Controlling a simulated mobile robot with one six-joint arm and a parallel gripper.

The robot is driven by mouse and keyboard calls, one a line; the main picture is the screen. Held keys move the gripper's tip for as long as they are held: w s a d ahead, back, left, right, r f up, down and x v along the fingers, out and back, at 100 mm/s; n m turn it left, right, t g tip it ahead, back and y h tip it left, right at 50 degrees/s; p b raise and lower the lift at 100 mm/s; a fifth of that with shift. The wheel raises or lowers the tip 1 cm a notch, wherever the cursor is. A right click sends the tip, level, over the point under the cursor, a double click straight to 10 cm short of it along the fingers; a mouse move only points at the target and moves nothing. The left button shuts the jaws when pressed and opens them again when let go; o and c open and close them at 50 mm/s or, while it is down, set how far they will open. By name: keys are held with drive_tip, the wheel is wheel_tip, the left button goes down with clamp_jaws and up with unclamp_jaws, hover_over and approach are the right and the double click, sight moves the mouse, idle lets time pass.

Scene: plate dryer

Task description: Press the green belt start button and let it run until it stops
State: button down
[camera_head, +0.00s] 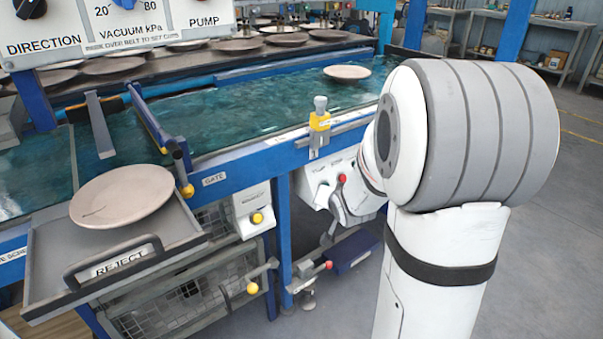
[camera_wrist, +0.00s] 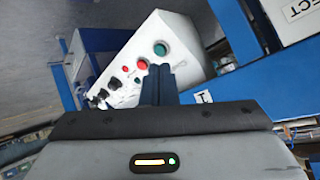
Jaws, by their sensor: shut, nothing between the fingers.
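The green button (camera_wrist: 160,49) is a round cap in a dark ring on a white control box (camera_wrist: 180,32), in the wrist view. A red button (camera_wrist: 143,64) and a smaller red one lie to its left, with black knobs further left. My gripper (camera_wrist: 158,70) is shut and empty. Its fingertips appear just below the green button in the picture; I cannot tell whether they touch the box. In the head view the control box (camera_head: 318,190) shows under the belt's front rail, partly behind my arm. The green button and my fingertips are not clear there.
The wet belt (camera_head: 250,105) carries a plate (camera_head: 347,72) near its far right part. Another plate (camera_head: 122,195) lies on the reject tray (camera_head: 190,238) at the left. A yellow-based sensor post (camera_head: 320,120) stands on the rail. Blue legs and levers flank the box.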

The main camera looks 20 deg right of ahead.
drive_tip(key=w+d+f+m+t+y+b, duration=0.2)
drive_tip(key=w+d+m+t, duration=0.3)
drive_tip(key=d+t, duration=0.3)
drive_tip(key=shift+d+f+m+t+y, duration=0.35)
drive_tip(key=shift+f+m+t, duration=0.15)
drive_tip(key=shift+t, duration=0.6)
drive_tip(key=shift+w, duration=0.1)
drive_tip(key=w+a+f+b, duration=0.2)
drive_tip(key=w+f+b, duration=0.1)
drive_tip(key=w, duration=0.4)
drive_tip(key=shift+a+f, duration=0.35)
drive_tip(key=shift+f, duration=0.3)
drive_tip(key=shift+w+f, duration=0.1)
drive_tip(key=shift+w, duration=0.05)
idle(0.6)
drive_tip(key=shift+w+a+b, duration=0.1)
drive_tip(key=shift+w+b, duration=0.15)
drive_tip(key=shift+b, duration=0.15)
